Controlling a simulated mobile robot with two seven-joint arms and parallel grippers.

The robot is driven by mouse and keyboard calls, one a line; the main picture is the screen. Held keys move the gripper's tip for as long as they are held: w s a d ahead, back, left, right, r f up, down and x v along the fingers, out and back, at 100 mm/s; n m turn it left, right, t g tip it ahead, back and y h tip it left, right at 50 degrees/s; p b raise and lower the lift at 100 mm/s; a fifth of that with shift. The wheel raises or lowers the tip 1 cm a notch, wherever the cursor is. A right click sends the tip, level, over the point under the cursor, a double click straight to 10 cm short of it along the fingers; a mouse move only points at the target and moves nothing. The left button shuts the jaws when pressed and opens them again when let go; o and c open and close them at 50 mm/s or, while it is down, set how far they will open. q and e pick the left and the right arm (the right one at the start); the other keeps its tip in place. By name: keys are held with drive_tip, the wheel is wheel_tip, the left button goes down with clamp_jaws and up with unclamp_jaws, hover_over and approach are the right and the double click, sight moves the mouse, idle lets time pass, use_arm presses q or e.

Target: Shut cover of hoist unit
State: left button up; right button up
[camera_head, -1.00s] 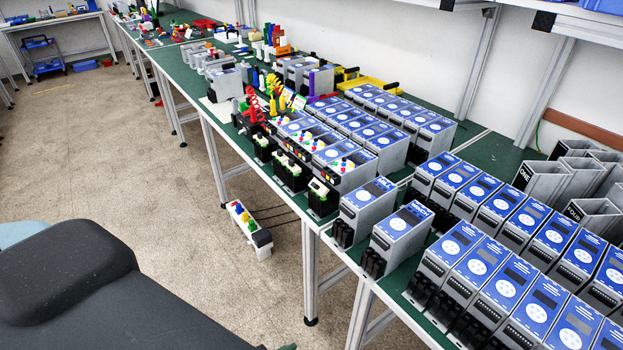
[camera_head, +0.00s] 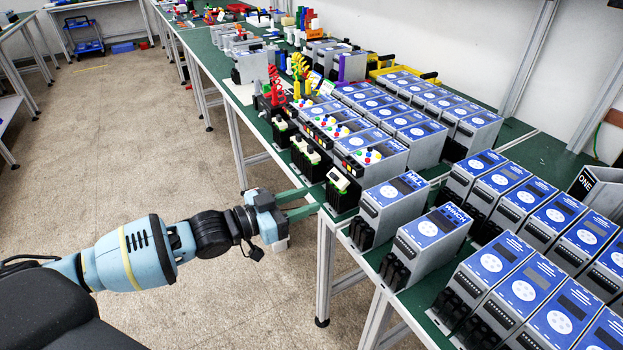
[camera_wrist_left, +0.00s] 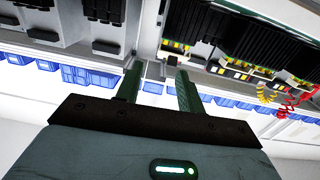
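The grey unit (camera_head: 391,153) at the near end of the coloured-button row has a blue top; its label seems to read HOIST but is hard to make out. My left gripper (camera_head: 313,201) is open and empty at the table's front edge, left of and slightly below the black block. In the left wrist view its green fingers (camera_wrist_left: 158,78) stand apart. My right gripper is out of view.
The MILL unit (camera_head: 391,191) and WINCH unit (camera_head: 434,225) stand close to the right of the gripper. Several more blue-topped units (camera_head: 523,290) fill the near right. Red and yellow coiled leads (camera_head: 274,86) stand farther along. The floor left of the table is clear.

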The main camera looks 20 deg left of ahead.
sight(333, 174)
use_arm(q)
drive_tip(key=shift+w+d+r, duration=0.35)
drive_tip(key=shift+w+d, duration=0.05)
drive_tip(key=shift+w, duration=0.8)
drive_tip(key=shift+w+d+r, duration=0.3)
drive_tip(key=shift+w+d, duration=0.1)
drive_tip(key=shift+w, duration=0.85)
drive_tip(key=shift+w+d+r, duration=0.35)
drive_tip(key=shift+w+d, duration=0.05)
drive_tip(key=shift+w, duration=0.8)
drive_tip(key=shift+c, duration=0.5)
clamp_jaws()
